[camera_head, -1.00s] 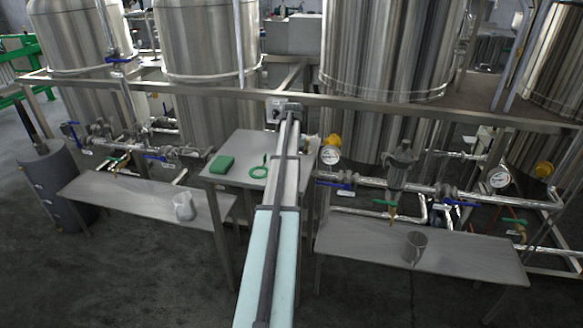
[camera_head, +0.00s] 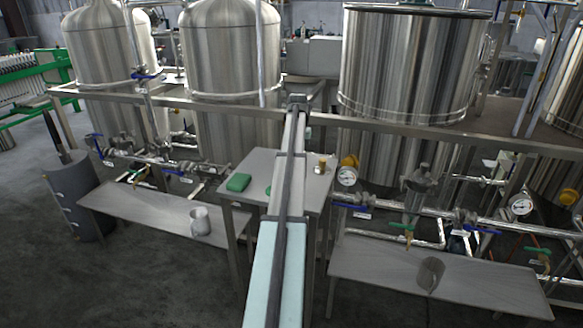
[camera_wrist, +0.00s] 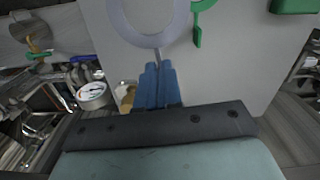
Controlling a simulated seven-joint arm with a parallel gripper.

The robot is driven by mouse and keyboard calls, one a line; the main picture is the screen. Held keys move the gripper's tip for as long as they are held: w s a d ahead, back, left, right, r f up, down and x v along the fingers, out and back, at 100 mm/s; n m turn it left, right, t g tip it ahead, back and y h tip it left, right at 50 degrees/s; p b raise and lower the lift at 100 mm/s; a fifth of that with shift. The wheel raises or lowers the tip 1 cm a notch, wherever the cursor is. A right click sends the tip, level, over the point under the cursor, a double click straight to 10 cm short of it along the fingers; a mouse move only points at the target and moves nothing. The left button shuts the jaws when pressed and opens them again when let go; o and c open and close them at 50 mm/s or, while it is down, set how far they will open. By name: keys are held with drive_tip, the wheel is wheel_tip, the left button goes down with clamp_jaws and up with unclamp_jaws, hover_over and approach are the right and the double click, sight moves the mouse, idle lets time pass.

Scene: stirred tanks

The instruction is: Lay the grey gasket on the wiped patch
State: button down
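In the wrist view my gripper (camera_wrist: 157,85) has its blue fingers close together on the narrow tab of the grey gasket (camera_wrist: 178,32). The ring of the gasket extends beyond the fingertips, over the pale table top (camera_wrist: 240,75). I cannot tell its height above the table. A green gasket (camera_wrist: 198,38) lies beside it to the right. In the head view my arm covers most of the green gasket (camera_head: 268,190), and the grey gasket and fingertips cannot be made out. I cannot distinguish a wiped patch on the table top (camera_head: 258,167).
A green block (camera_head: 238,182) lies on the table's left part, and a small cup-like item (camera_head: 320,166) stands at its right. Pipes and a gauge (camera_head: 347,176) are close to the right side.

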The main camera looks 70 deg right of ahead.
drive_tip(key=w+d+m, duration=0.1)
drive_tip(key=w+d, duration=0.3)
drive_tip(key=d, duration=0.4)
drive_tip(key=w+d, duration=0.4)
drive_tip(key=d, duration=0.3)
drive_tip(key=shift+f, duration=4.55)
drive_tip(key=shift+f, duration=0.2)
drive_tip(key=c, duration=1.3)
unclamp_jaws()
wheel_tip(320, 180, up, 12)
drive_tip(key=shift+r, duration=0.2)
